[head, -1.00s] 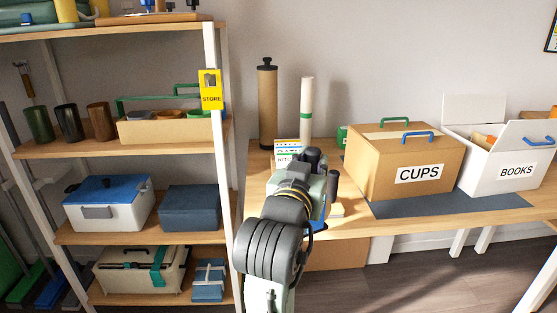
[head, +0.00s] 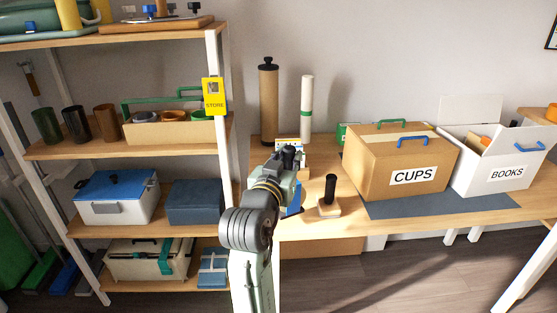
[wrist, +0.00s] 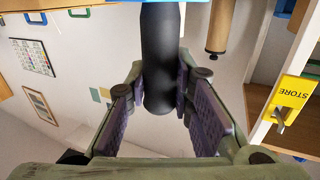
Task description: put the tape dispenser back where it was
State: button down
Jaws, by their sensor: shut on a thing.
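My gripper (wrist: 160,88) is shut on the black upright handle of a thing with a blue lower part; I take it as the tape dispenser (wrist: 160,45). The wrist view is upside down, so the blue part shows at its top edge. In the head view my arm hides most of the gripper, and only a bit of blue (head: 295,206) shows beside it, over the left part of the table (head: 310,228). I cannot tell whether the dispenser touches the table. Nothing visible marks where it stood before.
A black-handled item on a wooden base (head: 330,205) stands just right of my gripper. Tall rolls (head: 268,100) stand behind. The CUPS box (head: 385,170) and BOOKS box (head: 485,180) are to the right. The shelf (head: 75,150), with a yellow STORE tag (head: 213,96), is close on the left.

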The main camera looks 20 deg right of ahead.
jog(key=w+f+p, duration=0.1)
jog(key=w+f, duration=0.2)
jog(key=w, duration=0.2)
jog(key=shift+a+f, duration=0.4)
jog(key=shift+f, duration=0.1)
jog(key=shift+f, duration=0.15)
jog(key=c, duration=1.4)
grip_release()
